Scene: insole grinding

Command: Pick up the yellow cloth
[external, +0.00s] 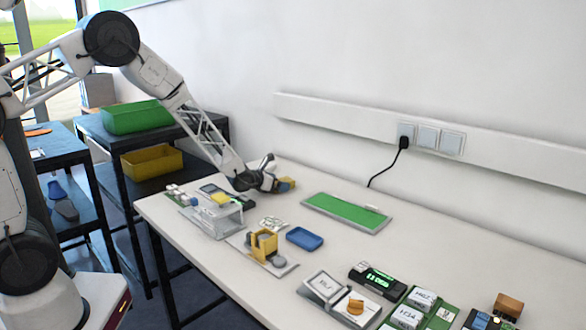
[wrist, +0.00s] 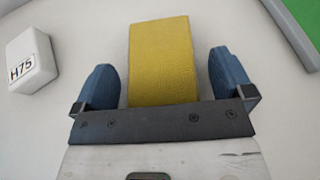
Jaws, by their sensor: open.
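The yellow cloth (wrist: 161,60) is a flat rectangular piece with a fine texture in the wrist view. It lies between the two blue fingers of my gripper (wrist: 160,78), with a gap on each side. The gripper is open, and the fingers stand apart from the cloth. The gripper's dark bar hides the cloth's near end.
A white block marked H75 (wrist: 31,58) lies left of the gripper. A green board (external: 346,212) lies to the right. A grey fixture (external: 215,218), a yellow holder (external: 264,246) and a blue tray (external: 304,238) stand nearer the front. The table (external: 400,245) has free room mid-right.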

